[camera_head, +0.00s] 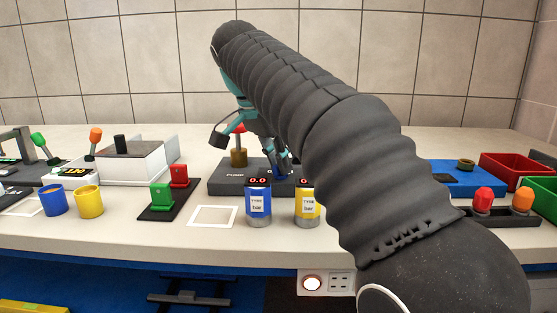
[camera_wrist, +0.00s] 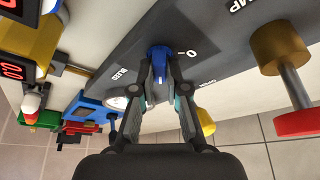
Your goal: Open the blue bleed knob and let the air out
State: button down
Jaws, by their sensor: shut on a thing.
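The blue bleed knob (camera_wrist: 158,58) sits on a dark grey panel (camera_wrist: 120,35), beside the printed word BLEED and a 0 mark in the wrist view. My gripper (camera_wrist: 160,75) is shut on the knob, one finger on each side. In the head view my gripper (camera_head: 281,163) reaches down to the panel (camera_head: 226,189) from behind, and my arm hides its right part. A brass pump post with a red top (camera_head: 238,154) stands on the panel to the left. Blue (camera_head: 258,204) and yellow (camera_head: 306,206) cylinders with 0.0 displays stand at the panel's front.
Red and green blocks (camera_head: 170,187) on a black base and a white square frame (camera_head: 213,216) lie to the left. Blue (camera_head: 54,200) and yellow cups (camera_head: 89,201) stand further left. Red (camera_head: 515,166) and green bins are at the right.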

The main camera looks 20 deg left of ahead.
dwell(0.3)
jog(key=c, duration=1.2)
grip_release()
jog(key=shift+v, duration=2.55)
jog(key=s+a, duration=0.2)
jog(key=s, duration=0.1)
jog(key=s+a, duration=0.2)
jog(key=s, duration=0.1)
jog(key=s+a, duration=0.2)
jog(key=s, duration=0.2)
jog(key=shift+s+a, duration=0.1)
jog(key=shift+a, duration=0.15)
